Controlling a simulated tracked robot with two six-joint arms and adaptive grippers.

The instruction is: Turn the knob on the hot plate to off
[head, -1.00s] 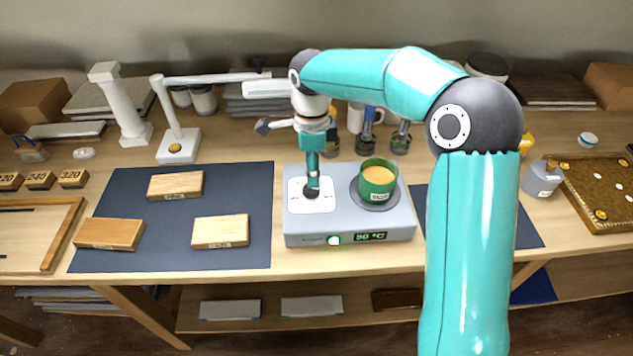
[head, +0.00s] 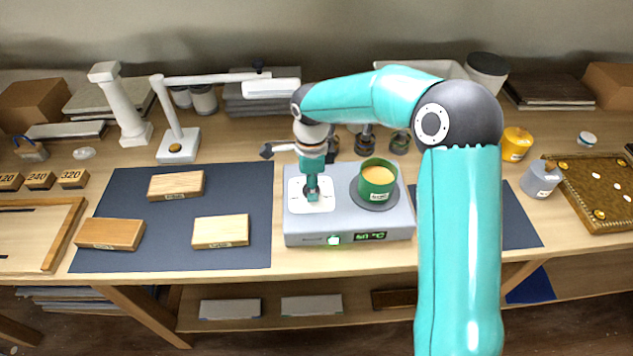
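The grey hot plate (head: 295,228) stands at the front middle of the bench. Its front has a lit green light (head: 333,240) and a small display (head: 370,236) with green digits ending in °C. A white panel (head: 326,204) lies on its left top side, where the dark knob sits, now mostly hidden by my gripper. A green cup (head: 377,182) with tan contents stands on its round heating plate. My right gripper (head: 312,196) points down over the white panel, at the knob. I cannot tell whether its fingers grip the knob. My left gripper is not in view.
Wooden blocks (head: 221,230) lie on the dark mat (head: 120,255) to the left. A white lamp (head: 177,148) reaches its arm behind my gripper. A grey bottle (head: 540,178) and yellow jar (head: 516,144) stand at the right. The green cup is close to my gripper.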

